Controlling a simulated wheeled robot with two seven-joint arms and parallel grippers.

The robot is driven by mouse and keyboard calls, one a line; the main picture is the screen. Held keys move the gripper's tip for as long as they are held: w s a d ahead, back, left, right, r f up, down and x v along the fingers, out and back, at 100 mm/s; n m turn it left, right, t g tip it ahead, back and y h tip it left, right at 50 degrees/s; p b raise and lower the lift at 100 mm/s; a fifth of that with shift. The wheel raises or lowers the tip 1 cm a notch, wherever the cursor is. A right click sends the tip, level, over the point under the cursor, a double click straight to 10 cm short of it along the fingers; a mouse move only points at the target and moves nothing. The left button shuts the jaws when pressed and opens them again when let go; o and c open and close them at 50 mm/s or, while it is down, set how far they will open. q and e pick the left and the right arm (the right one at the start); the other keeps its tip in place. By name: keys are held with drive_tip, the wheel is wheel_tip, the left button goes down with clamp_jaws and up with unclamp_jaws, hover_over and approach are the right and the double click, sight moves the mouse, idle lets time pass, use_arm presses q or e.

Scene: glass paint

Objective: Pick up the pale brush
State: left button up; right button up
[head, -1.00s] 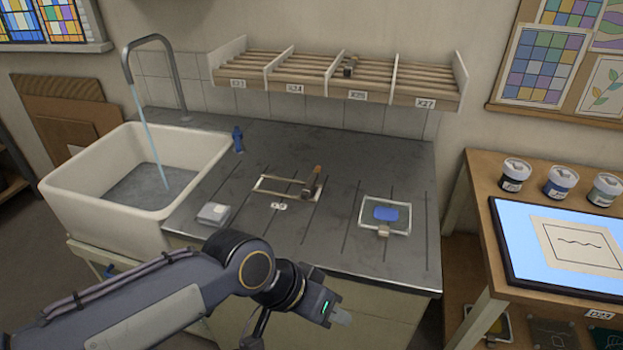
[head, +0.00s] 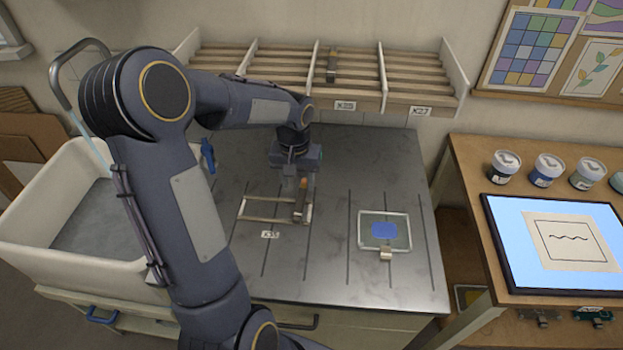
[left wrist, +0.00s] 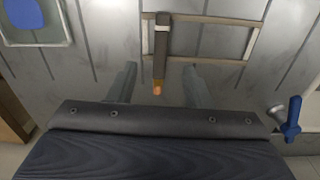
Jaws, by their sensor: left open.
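A brush with a broad grey body and an orange-brown tip (head: 301,200) lies across the right part of a thin pale metal frame on the worktop (head: 262,218). The brush (left wrist: 160,48) also shows in the left wrist view, its orange tip pointing toward my gripper. My left gripper (left wrist: 158,84) is open and empty, its fingers on either side of the tip's line, apart from the brush. In the head view the left gripper (head: 294,176) is above the worktop, just behind the brush. My right gripper is not in view.
A second brush-like item (head: 331,66) rests on the slatted wall rack (head: 285,82). A glass piece with a blue patch (head: 397,240) lies right of the frame. The sink (head: 30,215) is at left, a blue item (head: 208,155) near it. Worktop between frame and glass is clear.

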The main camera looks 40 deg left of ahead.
sight(300, 201)
use_arm(q)
drive_tip(key=shift+w+a+f, duration=0.5)
drive_tip(key=shift+w+f, duration=0.3)
wheel_tip(300, 201, down, 2)
drive_tip(key=shift+d+b, duration=0.1)
drive_tip(key=shift+b, duration=0.8)
wheel_tip(300, 201, down, 6)
drive_tip(key=b, duration=0.3)
drive_tip(key=shift+s+r+b, duration=0.1)
drive_tip(key=shift+r+b, duration=0.15)
drive_tip(key=shift+b, duration=0.05)
drive_tip(key=shift+r, duration=0.15)
clamp_jaws()
